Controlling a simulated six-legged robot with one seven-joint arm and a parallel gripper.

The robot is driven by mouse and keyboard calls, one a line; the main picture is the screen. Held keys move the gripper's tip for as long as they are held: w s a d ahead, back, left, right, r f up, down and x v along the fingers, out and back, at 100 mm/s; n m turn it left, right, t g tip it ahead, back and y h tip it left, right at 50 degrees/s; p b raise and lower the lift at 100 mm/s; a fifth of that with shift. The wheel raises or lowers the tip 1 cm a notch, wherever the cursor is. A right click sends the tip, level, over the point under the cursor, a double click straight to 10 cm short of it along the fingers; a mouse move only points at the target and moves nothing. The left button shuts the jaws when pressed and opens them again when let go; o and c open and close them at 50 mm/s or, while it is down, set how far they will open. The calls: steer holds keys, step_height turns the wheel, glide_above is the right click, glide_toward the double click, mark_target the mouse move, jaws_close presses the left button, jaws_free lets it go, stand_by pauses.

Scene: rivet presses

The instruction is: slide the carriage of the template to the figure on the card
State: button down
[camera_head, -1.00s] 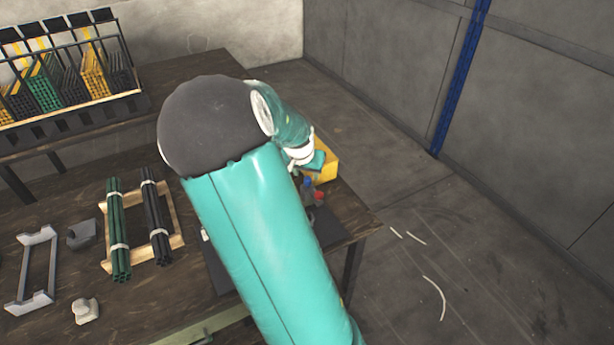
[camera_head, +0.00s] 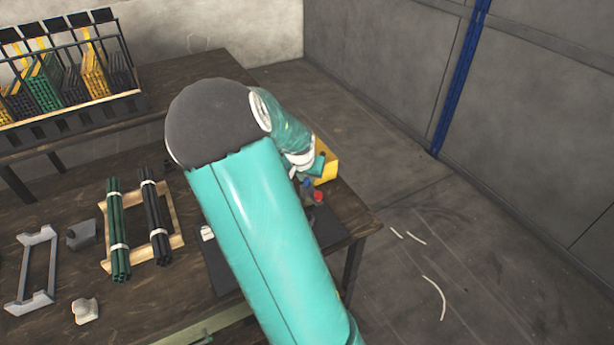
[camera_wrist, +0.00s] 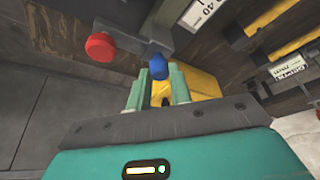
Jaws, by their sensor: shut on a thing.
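In the wrist view my gripper (camera_wrist: 157,76) has its two green fingers on either side of a blue knob (camera_wrist: 158,65), shut on it. A red knob (camera_wrist: 100,46) on a dark stem stands to the left, apart from the fingers. A white scale plate (camera_wrist: 203,11) with the figure 40 shows at the top edge. The carriage itself cannot be clearly made out. In the head view the blue knob (camera_head: 306,185) and the red knob (camera_head: 319,197) show beside my wrist, and my arm hides most of the template. I cannot make out a figure on a card.
A yellow block (camera_head: 327,164) stands at the table's right end. A wooden rack (camera_head: 176,241) with green and black rod bundles, a grey frame (camera_head: 38,270) and small grey blocks lie to the left. A rack of yellow and green parts (camera_head: 60,100) stands behind.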

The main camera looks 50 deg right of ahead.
steer(key=w+a, duration=0.1)
steer(key=a, duration=0.4)
steer(key=w+a, duration=0.1)
steer(key=a, duration=0.2)
steer(key=shift+w+a, duration=0.25)
steer(key=shift+w, duration=0.1)
steer(key=c, duration=1.3)
jaws_free()
steer(key=shift+o, duration=0.2)
steer(key=v, duration=1.3)
steer(key=shift+r, duration=0.4)
steer(key=shift+s+a+f, duration=0.1)
steer(key=shift+s+a, duration=0.05)
steer(key=shift+a, duration=0.05)
